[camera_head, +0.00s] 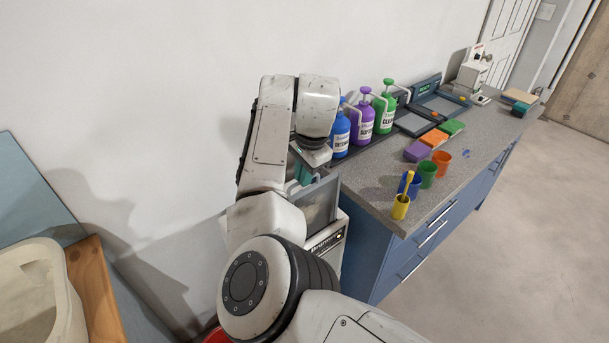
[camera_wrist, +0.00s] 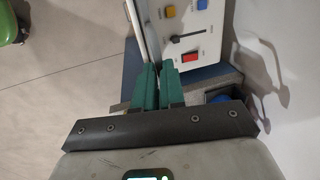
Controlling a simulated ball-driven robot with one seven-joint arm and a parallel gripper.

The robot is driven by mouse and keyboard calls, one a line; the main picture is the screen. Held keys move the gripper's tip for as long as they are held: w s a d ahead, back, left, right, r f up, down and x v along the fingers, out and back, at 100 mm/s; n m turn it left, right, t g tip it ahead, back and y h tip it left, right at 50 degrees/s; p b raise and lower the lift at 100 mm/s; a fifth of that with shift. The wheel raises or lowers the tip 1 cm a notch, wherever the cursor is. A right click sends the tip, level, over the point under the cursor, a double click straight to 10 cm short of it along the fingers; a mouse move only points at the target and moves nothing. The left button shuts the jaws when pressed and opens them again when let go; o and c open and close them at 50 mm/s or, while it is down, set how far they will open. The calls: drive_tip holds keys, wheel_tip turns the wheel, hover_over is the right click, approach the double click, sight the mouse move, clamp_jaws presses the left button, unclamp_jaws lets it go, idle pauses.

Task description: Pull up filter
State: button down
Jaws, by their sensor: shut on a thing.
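The filter looks like a flat grey framed panel (camera_head: 321,203), standing upright in the top of a white machine (camera_head: 331,246) at the near end of the counter. My gripper (camera_head: 303,173) is at the panel's upper edge, partly hidden behind my arm in the head view. In the wrist view, the green fingers of my gripper (camera_wrist: 158,70) are close together, with a thin pale edge of the panel (camera_wrist: 139,30) running down to their tips. They are shut on that edge. The machine's control face (camera_wrist: 194,40) shows yellow and blue buttons, a slider and a red switch.
Blue (camera_head: 340,135), purple (camera_head: 362,122) and green (camera_head: 384,108) pump bottles stand along the wall on the grey counter (camera_head: 375,187). Several coloured cups stand at its front, including a yellow one (camera_head: 400,207). The white wall is close behind my arm. The floor at right is clear.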

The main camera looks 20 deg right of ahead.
drive_tip(key=shift+w+r, duration=0.1)
drive_tip(key=shift+r, duration=0.2)
drive_tip(key=c, duration=1.5)
unclamp_jaws()
drive_tip(key=shift+r, duration=0.1)
drive_tip(key=o, duration=0.3)
wheel_tip(320, 180, up, 10)
drive_tip(key=s+b, duration=0.2)
drive_tip(key=shift+d+r, duration=0.15)
drive_tip(key=shift+d, duration=0.15)
drive_tip(key=shift+s, duration=0.1)
